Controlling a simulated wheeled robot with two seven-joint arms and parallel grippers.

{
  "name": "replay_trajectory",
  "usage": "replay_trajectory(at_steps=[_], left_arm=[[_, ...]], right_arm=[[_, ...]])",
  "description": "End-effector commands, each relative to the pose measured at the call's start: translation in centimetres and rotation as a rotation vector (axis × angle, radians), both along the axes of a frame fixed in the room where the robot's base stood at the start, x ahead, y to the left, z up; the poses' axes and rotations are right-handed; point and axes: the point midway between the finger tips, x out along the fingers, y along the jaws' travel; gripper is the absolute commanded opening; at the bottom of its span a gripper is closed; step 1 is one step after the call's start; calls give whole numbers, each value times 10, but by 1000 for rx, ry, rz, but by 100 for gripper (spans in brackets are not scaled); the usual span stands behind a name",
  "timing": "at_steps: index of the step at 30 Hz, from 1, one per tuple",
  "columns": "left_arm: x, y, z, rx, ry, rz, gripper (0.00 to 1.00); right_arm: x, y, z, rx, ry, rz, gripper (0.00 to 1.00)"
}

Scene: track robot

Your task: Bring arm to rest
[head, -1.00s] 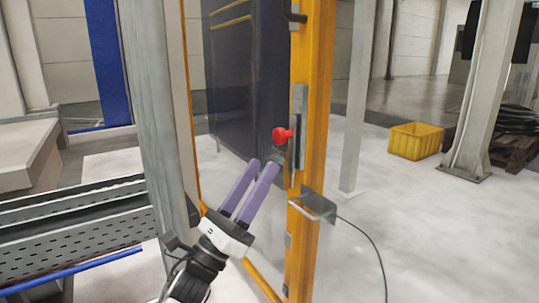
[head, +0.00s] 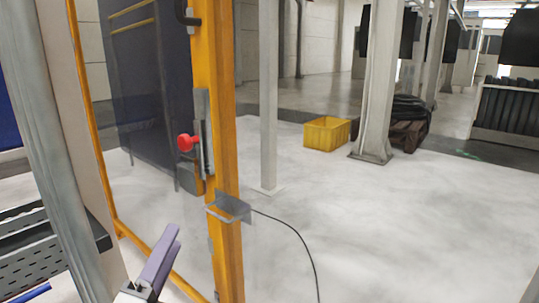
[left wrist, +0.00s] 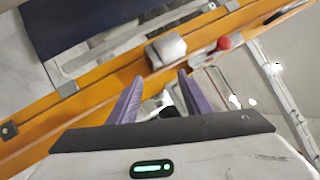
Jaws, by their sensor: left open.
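My left gripper (head: 160,262) shows at the lower left of the head view, low in front of the orange-framed door. Its two purple fingers also show in the left wrist view (left wrist: 160,98), spread apart with nothing between them. A red knob (head: 185,142) on a metal latch plate (head: 203,135) sits on the orange post (head: 224,160), above and to the right of the gripper, not touching it. The red knob also shows in the left wrist view (left wrist: 224,43), beyond the fingertips. My right gripper is in neither view.
A grey metal handle bracket (head: 230,207) juts from the orange post, with a black cable (head: 300,240) hanging from it. A grey column (head: 65,150) and perforated tray (head: 35,255) stand at left. A yellow crate (head: 327,133) is farther back. The floor at right is clear.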

Motion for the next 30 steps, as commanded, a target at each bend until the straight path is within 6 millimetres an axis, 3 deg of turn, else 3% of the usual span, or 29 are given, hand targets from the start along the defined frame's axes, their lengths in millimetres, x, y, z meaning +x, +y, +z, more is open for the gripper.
replay_trajectory(at_steps=[1, 6, 9, 15, 17, 18, 19, 30], left_arm=[[-12, -5, -36, -177, 152, -42, 44], [-71, -29, -145, -806, 640, -71, 44], [-117, -48, -194, -1123, 876, -14, 44], [-212, -85, -254, -1609, 1229, 196, 44], [-240, -96, -265, -1728, 1312, 280, 44], [-253, -99, -261, -1783, 1344, 324, 44], [-248, -96, -246, -1774, 1324, 318, 44], [-253, -71, -172, -1760, 1227, 347, 44]], right_arm=[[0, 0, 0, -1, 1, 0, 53], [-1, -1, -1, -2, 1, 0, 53], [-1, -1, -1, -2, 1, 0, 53], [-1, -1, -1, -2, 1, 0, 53], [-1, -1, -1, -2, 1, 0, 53], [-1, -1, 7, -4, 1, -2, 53], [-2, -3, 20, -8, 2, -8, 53], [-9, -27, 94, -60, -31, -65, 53]])
